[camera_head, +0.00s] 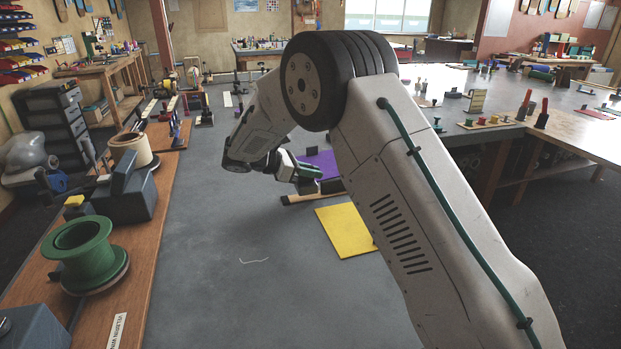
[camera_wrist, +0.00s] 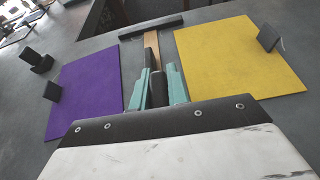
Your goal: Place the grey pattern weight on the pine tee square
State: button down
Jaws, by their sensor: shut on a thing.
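My gripper (camera_wrist: 157,88) has teal fingers shut on a dark grey block, the grey pattern weight (camera_wrist: 156,92), in the wrist view. The pine tee square lies just beyond and in line with it: a narrow pine strip (camera_wrist: 152,50) leading to a dark crossbar (camera_wrist: 152,25). The weight hides the near part of the strip, and I cannot tell whether it touches it. In the head view my gripper (camera_head: 307,171) is low over the grey surface, near the tee square's pale strip (camera_head: 300,198); the held weight is hard to make out there.
A purple sheet (camera_wrist: 88,92) lies left of the strip and a yellow sheet (camera_wrist: 235,60) right of it. Dark upright blocks stand at the purple sheet's left edge (camera_wrist: 52,91), farther left (camera_wrist: 36,61), and on the yellow sheet (camera_wrist: 268,38).

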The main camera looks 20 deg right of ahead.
jog(key=shift+w+d, duration=0.2)
jog(key=shift+w, duration=1.25)
jog(key=shift+w+f, duration=0.1)
jog(key=shift+f, duration=1.7)
jog(key=shift+f, duration=0.1)
jog(key=c, duration=1.4)
grip_release()
jog(key=shift+f, duration=0.1)
jog(key=shift+o, duration=0.2)
